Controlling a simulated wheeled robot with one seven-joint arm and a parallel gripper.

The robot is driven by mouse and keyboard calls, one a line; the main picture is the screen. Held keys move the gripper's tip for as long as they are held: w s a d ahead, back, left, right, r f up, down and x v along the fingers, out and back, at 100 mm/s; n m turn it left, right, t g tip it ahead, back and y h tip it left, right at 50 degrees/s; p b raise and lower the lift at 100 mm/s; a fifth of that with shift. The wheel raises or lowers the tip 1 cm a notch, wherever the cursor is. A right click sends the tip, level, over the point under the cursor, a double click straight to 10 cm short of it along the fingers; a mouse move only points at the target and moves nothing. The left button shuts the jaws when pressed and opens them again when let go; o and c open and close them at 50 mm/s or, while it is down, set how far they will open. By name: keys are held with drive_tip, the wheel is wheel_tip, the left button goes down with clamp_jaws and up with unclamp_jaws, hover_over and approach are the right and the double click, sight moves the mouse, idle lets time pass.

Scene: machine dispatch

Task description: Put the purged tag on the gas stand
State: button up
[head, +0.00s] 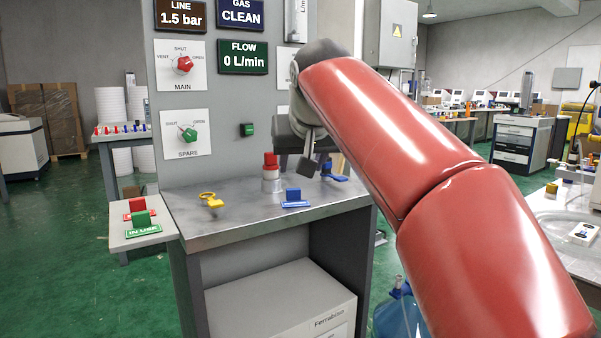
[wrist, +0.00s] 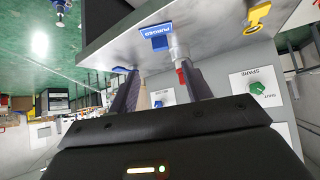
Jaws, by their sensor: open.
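The blue purged tag (head: 294,199) stands on the metal top of the gas stand (head: 240,222), near its front edge. In the wrist view the tag (wrist: 158,37) shows its white PURGED lettering, beyond my fingertips and apart from them. My gripper (head: 308,165) is above the back of the stand top, behind the tag. In the wrist view my gripper (wrist: 161,72) has its two fingers spread with nothing between them. A silver post with a red cap (head: 271,160) stands left of the gripper; the cap (wrist: 181,76) shows near the right finger. My arm hides part of the stand's right side.
A side shelf (head: 165,235) holds a green IN USE tag (head: 141,222) and a red tag (head: 134,207). The panel (head: 229,110) rises behind.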

drive_tip(key=shift+s+r, duration=0.25)
drive_tip(key=shift+d, duration=0.1)
drive_tip(key=s+d+f+g, duration=0.1)
drive_tip(key=s+d+f, duration=0.4)
drive_tip(key=s+f, duration=0.4)
drive_tip(key=s+d+f+m+g+h, duration=0.1)
drive_tip(key=s+d+f, duration=0.5)
drive_tip(key=s+f, duration=0.3)
drive_tip(key=s+d+f+m+g, duration=0.1)
drive_tip(key=s+d+f, duration=0.4)
drive_tip(key=s+f, duration=0.4)
wheel_tip(320, 180, down, 4)
drive_tip(key=shift+d+f+h, duration=0.2)
drive_tip(key=shift+h, duration=0.2)
drive_tip(key=shift+s, duration=0.1)
